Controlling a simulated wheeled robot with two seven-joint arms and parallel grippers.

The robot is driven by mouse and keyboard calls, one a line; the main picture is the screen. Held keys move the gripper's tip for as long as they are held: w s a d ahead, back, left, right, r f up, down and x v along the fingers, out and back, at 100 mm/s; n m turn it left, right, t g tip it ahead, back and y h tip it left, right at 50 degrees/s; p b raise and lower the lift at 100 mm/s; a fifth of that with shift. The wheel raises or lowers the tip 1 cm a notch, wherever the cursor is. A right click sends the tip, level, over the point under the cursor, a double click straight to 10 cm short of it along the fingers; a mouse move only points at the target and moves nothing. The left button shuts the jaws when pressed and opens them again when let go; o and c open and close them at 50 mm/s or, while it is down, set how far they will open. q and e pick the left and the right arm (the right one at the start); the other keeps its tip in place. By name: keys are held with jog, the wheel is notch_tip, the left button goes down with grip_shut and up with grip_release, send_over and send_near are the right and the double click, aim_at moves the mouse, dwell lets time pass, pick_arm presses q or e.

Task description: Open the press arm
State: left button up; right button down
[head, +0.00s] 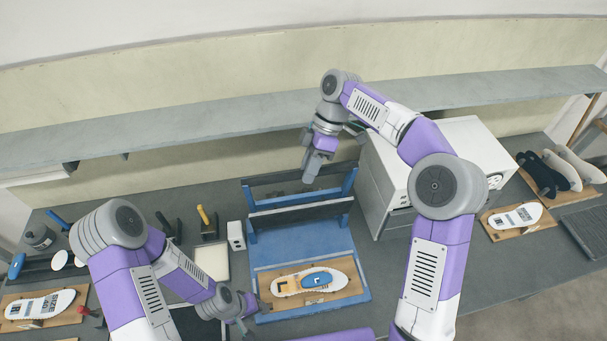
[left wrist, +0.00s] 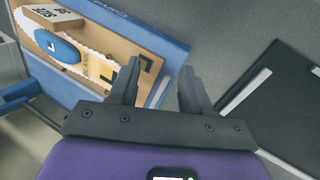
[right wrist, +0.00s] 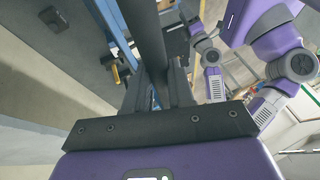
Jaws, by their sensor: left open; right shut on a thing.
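The blue press (head: 300,240) stands in the middle of the bench. Its press arm, a blue frame with dark bars (head: 300,212), stands raised at the back, clear of the base. An insole (head: 345,271) with a blue pad (head: 317,280) lies uncovered on a wooden board on the base; the pad also shows in the left wrist view (left wrist: 57,46). My right gripper (head: 310,176) is at the arm's upper bar, shut on a dark bar (right wrist: 146,35) between its fingers. My left gripper (left wrist: 160,88) is open and empty, low beside the base's left front corner (head: 248,312).
A white cabinet (head: 462,145) stands close right of the press. A grey shelf (head: 200,115) runs along the wall behind. Tools, including a yellow-handled one (head: 203,215), and a small white box (head: 236,236) lie to the left. More insoles (head: 515,215) lie at the far right.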

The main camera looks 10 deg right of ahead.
jog(key=shift+w+d+f+g, duration=0.2)
jog(key=shift+w+f+g, duration=0.1)
jog(key=shift+w+f, duration=0.2)
jog(key=c, duration=1.3)
grip_release()
jog(key=o, duration=0.3)
jog(key=shift+w, duration=0.35)
jog(key=shift+o, duration=0.2)
jog(key=v, duration=0.7)
jog(key=shift+r, duration=0.35)
